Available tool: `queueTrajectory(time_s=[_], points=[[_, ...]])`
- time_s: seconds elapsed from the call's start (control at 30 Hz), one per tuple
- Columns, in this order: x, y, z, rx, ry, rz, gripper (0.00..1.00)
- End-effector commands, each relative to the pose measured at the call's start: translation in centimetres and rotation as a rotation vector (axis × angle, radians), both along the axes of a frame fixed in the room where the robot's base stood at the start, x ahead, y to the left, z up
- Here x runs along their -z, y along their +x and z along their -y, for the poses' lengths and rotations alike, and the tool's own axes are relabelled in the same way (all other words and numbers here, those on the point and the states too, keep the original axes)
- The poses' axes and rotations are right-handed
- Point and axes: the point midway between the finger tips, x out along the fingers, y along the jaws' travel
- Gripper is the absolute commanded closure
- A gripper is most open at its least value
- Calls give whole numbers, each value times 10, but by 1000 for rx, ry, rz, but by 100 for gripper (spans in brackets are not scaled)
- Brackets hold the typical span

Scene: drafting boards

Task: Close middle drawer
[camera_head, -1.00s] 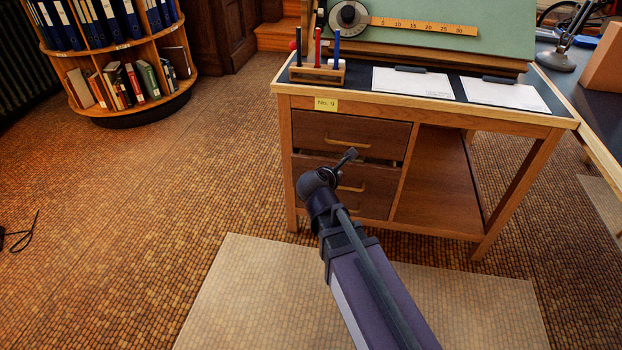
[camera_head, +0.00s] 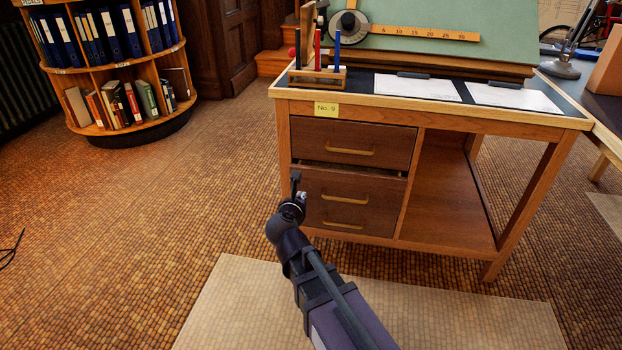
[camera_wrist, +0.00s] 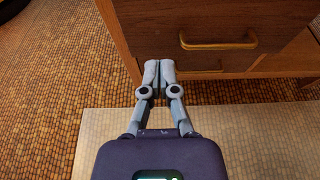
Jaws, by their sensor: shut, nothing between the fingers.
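The wooden desk (camera_head: 440,215) marked No. 9 has a stack of drawers with brass handles on its left side. The middle drawer (camera_head: 375,190) stands out a little, with a dark gap above it, below the top drawer (camera_head: 385,138). The bottom drawer is mostly hidden beneath it; its handle (camera_head: 343,225) shows. My gripper (camera_head: 296,180) is at the left edge of the middle drawer. In the wrist view its fingers (camera_wrist: 160,66) are together and empty, below and left of a handle (camera_wrist: 217,43) on what looks like the middle drawer (camera_wrist: 215,20). I cannot tell whether they touch it.
The desk's right side has an open bay (camera_head: 445,195). A pen stand (camera_head: 318,78) and papers (camera_head: 415,87) lie on top. A light mat (camera_head: 230,300) covers the floor in front. A round bookcase (camera_head: 120,80) stands at the far left. Floor between is clear.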

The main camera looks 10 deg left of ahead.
Motion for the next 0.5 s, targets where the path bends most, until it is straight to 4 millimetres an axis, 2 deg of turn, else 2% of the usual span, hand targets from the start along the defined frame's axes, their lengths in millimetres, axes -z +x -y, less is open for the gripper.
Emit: queueTrajectory(time_s=[0.27, 0.5], points=[[2, 4, 0, 2, 2, -1, 100], [8, 23, 0, 2, 3, -1, 100]])
